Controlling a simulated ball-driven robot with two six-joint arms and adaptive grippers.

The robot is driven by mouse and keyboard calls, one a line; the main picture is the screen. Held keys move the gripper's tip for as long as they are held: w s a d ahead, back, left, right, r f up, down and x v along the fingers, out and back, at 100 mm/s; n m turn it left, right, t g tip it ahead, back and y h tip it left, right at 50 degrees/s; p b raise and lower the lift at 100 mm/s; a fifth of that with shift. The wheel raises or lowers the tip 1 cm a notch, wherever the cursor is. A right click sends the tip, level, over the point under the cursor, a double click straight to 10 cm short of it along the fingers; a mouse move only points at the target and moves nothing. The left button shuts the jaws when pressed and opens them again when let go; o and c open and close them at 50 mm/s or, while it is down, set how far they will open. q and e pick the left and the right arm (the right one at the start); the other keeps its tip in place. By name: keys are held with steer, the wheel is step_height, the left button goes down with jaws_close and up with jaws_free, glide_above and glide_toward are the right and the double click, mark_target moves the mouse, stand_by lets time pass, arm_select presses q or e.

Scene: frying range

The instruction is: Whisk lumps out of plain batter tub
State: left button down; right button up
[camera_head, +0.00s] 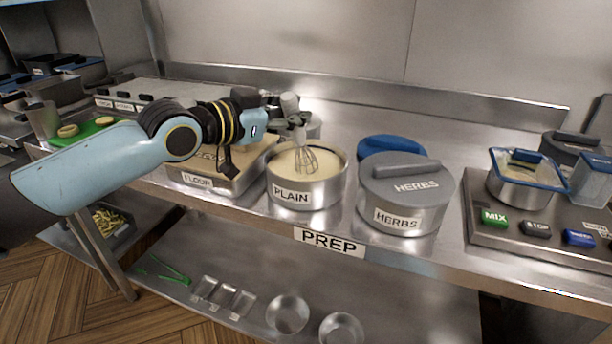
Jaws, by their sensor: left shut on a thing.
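The steel tub labelled PLAIN (292,197) stands uncovered on the prep counter, filled with pale batter (334,165). My left gripper (294,118) is above the tub and shut on the handle of a wire whisk (306,160). The whisk hangs nearly upright with its wire head at the batter; I cannot tell how deep its tip is. I cannot make out lumps in the batter at this size. My right gripper does not show.
A FLOUR container (198,181) stands left of the tub. A lidded HERBS tub (399,221) stands to its right, with a blue lid (392,146) behind. A mixer base with MIX button (494,218) is at far right.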

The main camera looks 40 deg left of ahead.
arm_select(q)
steer(key=shift+r, duration=0.1)
step_height(320, 180, up, 7)
steer(key=p, duration=0.6)
steer(key=shift+r+p, duration=0.1)
steer(key=shift+p, duration=0.3)
stand_by(0.3)
step_height(320, 180, up, 5)
steer(key=p, duration=0.4)
steer(key=shift+r+p, duration=0.1)
steer(key=shift+p, duration=0.3)
